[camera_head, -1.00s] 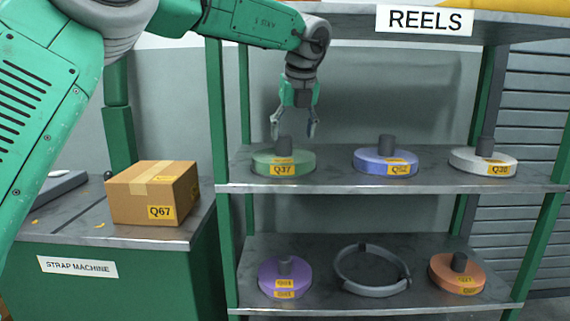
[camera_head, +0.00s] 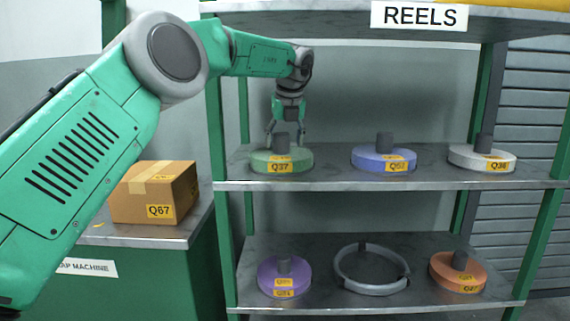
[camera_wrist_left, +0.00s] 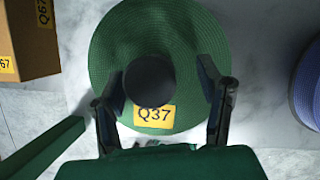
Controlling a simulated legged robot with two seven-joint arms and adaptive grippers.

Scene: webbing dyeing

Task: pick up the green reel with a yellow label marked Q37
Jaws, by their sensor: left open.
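The green reel (camera_head: 300,162) lies flat on the upper shelf at its left end. Its yellow label reads Q37, and a dark upright hub stands at its middle. My left gripper (camera_head: 286,133) is open above the reel, its fingers pointing down on either side of the hub. In the left wrist view the green reel (camera_wrist_left: 200,45) fills the middle, and the open fingers of the left gripper (camera_wrist_left: 163,108) sit left and right of the hub and label. My right gripper is not in view.
A blue reel (camera_head: 370,162) and a white reel (camera_head: 465,160) sit to the right on the same shelf. Purple (camera_head: 264,274) and orange (camera_head: 440,272) reels and a grey ring (camera_head: 345,280) lie below. A Q67 box (camera_head: 125,205) stands left, beyond the shelf post (camera_head: 217,120).

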